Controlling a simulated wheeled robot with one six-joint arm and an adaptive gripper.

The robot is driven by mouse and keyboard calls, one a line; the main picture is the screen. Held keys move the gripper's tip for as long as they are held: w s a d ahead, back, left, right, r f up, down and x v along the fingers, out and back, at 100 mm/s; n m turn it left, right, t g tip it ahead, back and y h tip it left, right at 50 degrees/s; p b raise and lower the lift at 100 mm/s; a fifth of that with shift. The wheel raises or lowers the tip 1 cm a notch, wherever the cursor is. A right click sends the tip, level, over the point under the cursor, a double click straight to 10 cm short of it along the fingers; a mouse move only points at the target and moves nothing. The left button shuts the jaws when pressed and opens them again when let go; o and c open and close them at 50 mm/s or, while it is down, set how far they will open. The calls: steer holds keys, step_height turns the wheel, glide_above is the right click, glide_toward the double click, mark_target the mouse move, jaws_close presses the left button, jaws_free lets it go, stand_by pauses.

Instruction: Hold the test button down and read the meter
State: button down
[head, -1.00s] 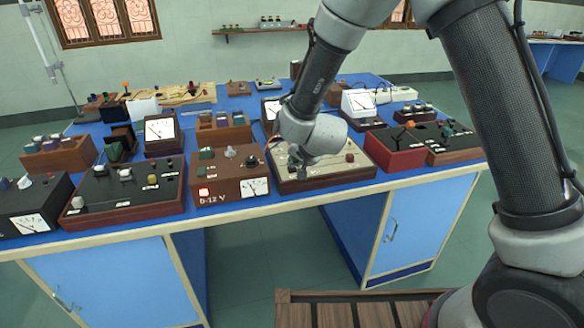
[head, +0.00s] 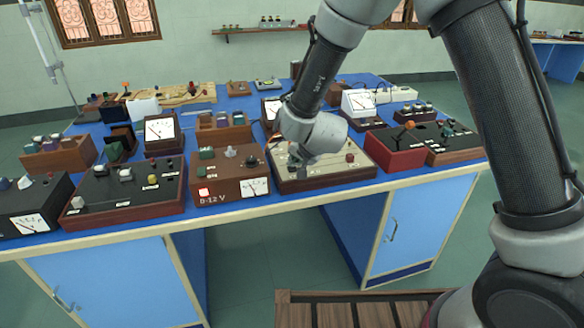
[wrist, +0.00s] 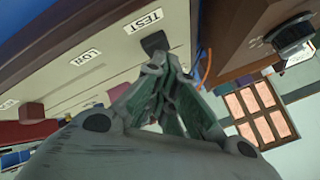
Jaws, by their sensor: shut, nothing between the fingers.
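The cream-topped box (head: 335,172) stands at the front of the bench. In the wrist view its panel (wrist: 100,85) carries a TEST label (wrist: 145,20) beside a black button (wrist: 155,41). My gripper (head: 296,164) is over the left part of this panel in the head view. In the wrist view my gripper (wrist: 160,65) is shut and empty, its tips right at the button. I cannot tell whether they touch it or press it down. Dial meters show on the 0-12 V box (head: 255,187) and on the white sloped case (head: 362,102); their readings are too small to tell.
The brown 0-12 V box (head: 228,176) stands close on the left, a red box (head: 395,154) on the right. A dark box with knobs (head: 125,190) is further left. An orange wire (wrist: 206,68) shows near my fingers. Other instruments crowd the bench behind.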

mark_target(296, 167)
steer(key=shift+r, duration=0.7)
steer(key=shift+w+r, duration=0.1)
steer(key=shift+r, duration=2.4)
